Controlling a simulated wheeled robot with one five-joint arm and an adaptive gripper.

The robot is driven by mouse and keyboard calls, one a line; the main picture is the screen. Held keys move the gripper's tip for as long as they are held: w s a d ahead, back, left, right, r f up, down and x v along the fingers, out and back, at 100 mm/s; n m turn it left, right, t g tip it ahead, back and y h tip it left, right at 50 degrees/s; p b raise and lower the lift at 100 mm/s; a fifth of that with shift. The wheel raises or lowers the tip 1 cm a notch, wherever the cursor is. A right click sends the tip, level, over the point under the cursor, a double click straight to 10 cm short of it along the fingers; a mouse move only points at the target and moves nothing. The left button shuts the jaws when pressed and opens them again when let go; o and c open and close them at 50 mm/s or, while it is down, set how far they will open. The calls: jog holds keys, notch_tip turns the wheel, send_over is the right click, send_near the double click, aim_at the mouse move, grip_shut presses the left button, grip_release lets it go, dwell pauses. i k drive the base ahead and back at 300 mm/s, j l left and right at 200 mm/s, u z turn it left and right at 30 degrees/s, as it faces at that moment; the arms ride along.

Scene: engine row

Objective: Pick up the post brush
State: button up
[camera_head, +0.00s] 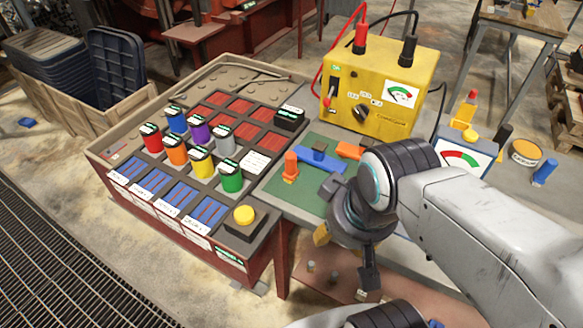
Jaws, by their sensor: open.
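I cannot tell for certain which item is the post brush. On the green mat (262,188), right of the coloured cans, a short orange upright piece (290,166) stands beside a long blue tool (322,160). Another orange piece (350,150) lies to their right, close to my arm. My gripper (345,262) hangs in front of the mat's right side, pointing down with its fingers apart. It holds nothing that I can see. My wrist and arm hide the right part of the mat.
A yellow tester box (380,85) with red and black leads stands behind the mat. Several coloured cans (202,162) stand in a sectioned tray to the left. A yellow button box (244,215) sits at the tray's front corner.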

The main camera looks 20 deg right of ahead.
aim_at(290, 173)
jog(key=i+j, duration=0.1)
jog(key=j, duration=0.8)
jog(key=i+j, duration=0.1)
jog(key=j, duration=1.7)
jog(key=i+z, duration=0.1)
jog(key=z, duration=1.55)
